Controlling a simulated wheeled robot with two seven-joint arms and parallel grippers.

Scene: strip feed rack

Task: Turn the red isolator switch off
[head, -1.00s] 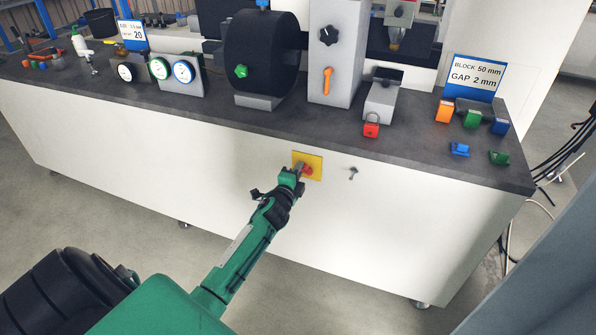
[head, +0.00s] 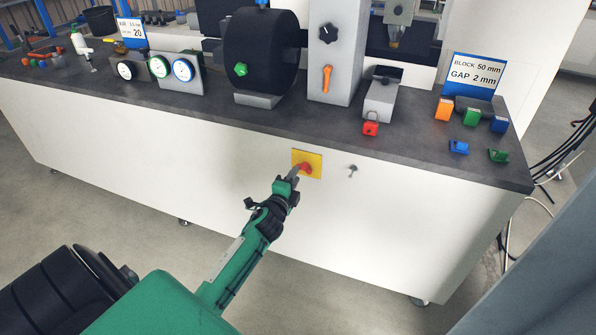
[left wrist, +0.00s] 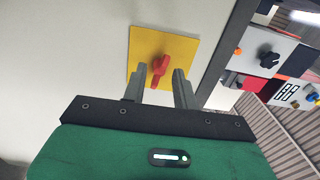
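The red isolator switch (head: 305,168) sits on a yellow plate (head: 315,158) on the white front panel of the bench. In the left wrist view the red handle (left wrist: 158,70) stands out from the yellow plate (left wrist: 177,46) and is slanted in the picture. My left gripper (head: 293,174) is just in front of the switch. In the left wrist view its two fingers (left wrist: 160,84) are apart, with the red handle seen between and beyond their tips; nothing is gripped. My right gripper is not in view.
A key (head: 352,170) sticks out of the panel right of the plate. Coloured blocks and a sign (head: 474,74) stand at the right end. The floor before the bench is clear.

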